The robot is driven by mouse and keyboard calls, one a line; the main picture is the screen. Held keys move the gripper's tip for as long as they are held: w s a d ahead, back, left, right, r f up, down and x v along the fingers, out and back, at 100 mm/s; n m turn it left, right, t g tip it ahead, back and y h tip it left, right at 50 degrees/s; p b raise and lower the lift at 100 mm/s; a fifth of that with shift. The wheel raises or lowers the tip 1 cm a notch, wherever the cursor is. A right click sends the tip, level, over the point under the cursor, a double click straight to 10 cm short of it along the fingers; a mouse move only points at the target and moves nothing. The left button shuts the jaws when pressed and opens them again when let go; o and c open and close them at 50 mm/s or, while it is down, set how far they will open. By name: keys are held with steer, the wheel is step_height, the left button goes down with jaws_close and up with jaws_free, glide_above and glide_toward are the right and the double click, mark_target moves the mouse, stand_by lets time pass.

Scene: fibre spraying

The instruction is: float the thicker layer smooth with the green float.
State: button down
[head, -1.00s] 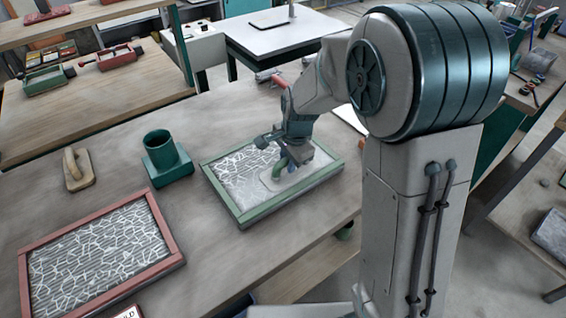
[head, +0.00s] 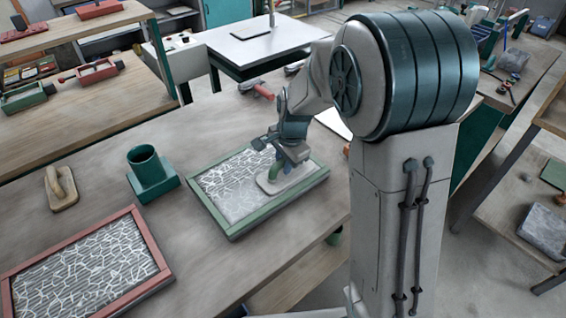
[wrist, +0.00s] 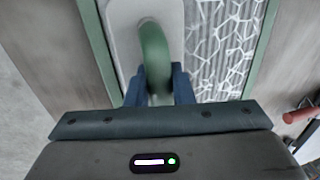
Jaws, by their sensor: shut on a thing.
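My gripper (head: 282,160) is shut on the green handle of the float (head: 292,181), whose pale flat plate lies over the layer in the green-framed tray (head: 232,234), toward its right side. In the wrist view the blue fingers (wrist: 158,88) clasp the curved green handle (wrist: 154,48). The layer (head: 222,190) shows white crossing fibres at the left and looks smoother and greyer beside the float. A second fibre layer (head: 85,270) lies in a red-framed tray (head: 160,255) at front left. I cannot tell from the pictures which layer is thicker.
A beige-handled float (head: 62,190) and a green cup on a square base (head: 152,178) stand on the workbench (head: 100,150) left of the green tray. A red-handled tool (head: 264,92) shows beyond my wrist. Bare bench lies between the trays.

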steer(key=shift+r+p, duration=2.15)
steer(key=shift+r, duration=1.05)
steer(key=shift+f, duration=0.1)
